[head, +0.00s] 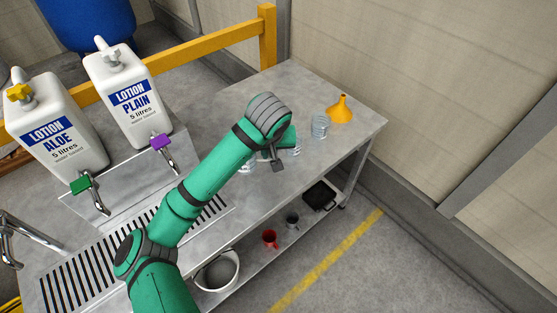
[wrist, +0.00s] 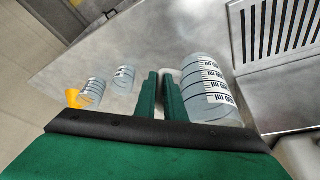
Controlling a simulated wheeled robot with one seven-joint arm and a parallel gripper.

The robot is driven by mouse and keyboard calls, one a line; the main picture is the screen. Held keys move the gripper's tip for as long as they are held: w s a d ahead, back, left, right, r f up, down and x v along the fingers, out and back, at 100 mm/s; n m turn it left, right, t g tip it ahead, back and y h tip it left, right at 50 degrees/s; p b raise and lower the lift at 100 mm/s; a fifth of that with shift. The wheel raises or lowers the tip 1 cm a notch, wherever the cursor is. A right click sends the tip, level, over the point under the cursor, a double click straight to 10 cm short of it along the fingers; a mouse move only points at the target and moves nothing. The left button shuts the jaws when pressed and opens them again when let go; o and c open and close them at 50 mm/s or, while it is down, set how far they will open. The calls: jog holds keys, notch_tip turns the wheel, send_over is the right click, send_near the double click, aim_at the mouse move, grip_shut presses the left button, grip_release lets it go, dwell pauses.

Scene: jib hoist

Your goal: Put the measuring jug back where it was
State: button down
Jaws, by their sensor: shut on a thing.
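The clear measuring jug (wrist: 207,88) with black scale lines and "ml" marks is close beside my gripper's fingers (wrist: 161,97) in the wrist view. My gripper is shut, with a pale piece that looks like the jug's handle between the fingers. In the head view the jug (head: 248,167) shows only in part behind my arm, left of my gripper (head: 277,160). I cannot tell whether its base touches the steel bench (head: 238,216).
Two smaller clear marked vessels, one nearer (head: 295,151) and one farther (head: 320,127), stand toward the bench's right end by an orange funnel (head: 341,110). A slotted drain (head: 75,285) and lotion bottles (head: 122,98) are at left. The lower shelf holds a red mug (head: 270,238).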

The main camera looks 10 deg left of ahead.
jog(key=shift+w+d+f, duration=0.35)
jog(key=shift+w+f, duration=0.45)
jog(key=shift+f, duration=0.7)
jog(key=shift+w+d+f, duration=0.4)
jog(key=shift+w+f, duration=0.35)
jog(key=shift+f, duration=0.75)
jog(key=shift+w+d+f, duration=0.35)
jog(key=shift+w+f, duration=0.45)
jog(key=shift+f, duration=0.7)
jog(key=shift+f, duration=0.15)
jog(key=c, duration=1.8)
grip_release()
jog(key=shift+c, duration=0.2)
jog(key=shift+w, duration=0.1)
